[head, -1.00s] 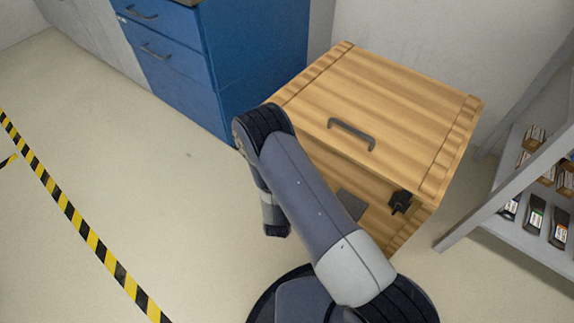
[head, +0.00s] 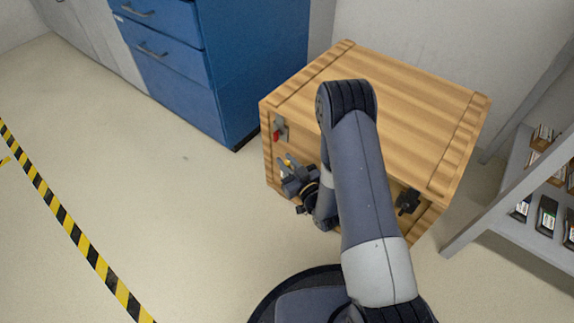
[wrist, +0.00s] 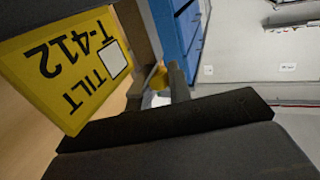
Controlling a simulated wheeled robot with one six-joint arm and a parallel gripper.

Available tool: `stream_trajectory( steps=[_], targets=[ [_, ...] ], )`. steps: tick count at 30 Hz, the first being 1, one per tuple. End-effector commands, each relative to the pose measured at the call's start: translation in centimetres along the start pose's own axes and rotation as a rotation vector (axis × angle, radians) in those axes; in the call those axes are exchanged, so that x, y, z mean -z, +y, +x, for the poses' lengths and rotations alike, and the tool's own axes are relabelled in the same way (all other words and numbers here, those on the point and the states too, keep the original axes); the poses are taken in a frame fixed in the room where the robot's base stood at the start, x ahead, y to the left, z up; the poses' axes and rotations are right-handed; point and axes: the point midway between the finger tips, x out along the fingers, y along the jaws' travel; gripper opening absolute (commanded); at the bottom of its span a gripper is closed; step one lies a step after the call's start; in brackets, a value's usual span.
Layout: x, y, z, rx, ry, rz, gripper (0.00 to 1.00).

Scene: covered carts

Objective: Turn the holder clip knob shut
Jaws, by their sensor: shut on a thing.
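The wooden crate (head: 425,95) stands in front of me with its lid down. My gripper (head: 287,163) is at the left part of its front face, fingers pointing toward the crate. A small yellow knob (wrist: 159,79) shows at the fingertips in the wrist view, beside a dark finger (wrist: 178,82); the jaws appear closed on it. A yellow card (wrist: 70,65) marked "TILT T-412" fills the left of the wrist view, close to the camera. The holder body is mostly hidden, so I cannot tell the knob's angle.
A grey latch with a red end (head: 279,131) is above my gripper, and a black latch (head: 408,200) is on the right of the front. My arm hides the lid handle. A blue cabinet (head: 255,70) is behind left, a grey shelf (head: 510,180) right.

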Motion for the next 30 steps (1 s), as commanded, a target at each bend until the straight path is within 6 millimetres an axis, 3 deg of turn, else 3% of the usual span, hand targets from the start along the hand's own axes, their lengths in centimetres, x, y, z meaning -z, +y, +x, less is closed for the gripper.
stream_trajectory(
  steps=[20, 21, 27, 30],
  targets=[
    [0.08, 0.04, 0.09, 0.048, 0.002, 0.000, 0.00],
    [0.08, 0.03, 0.10, 0.048, 0.002, 0.000, 0.23],
    [0.05, 0.01, 0.07, 0.048, 0.001, 0.000, 0.38],
    [0.04, 0.00, 0.06, 0.048, 0.001, 0.000, 0.38]
  ],
)
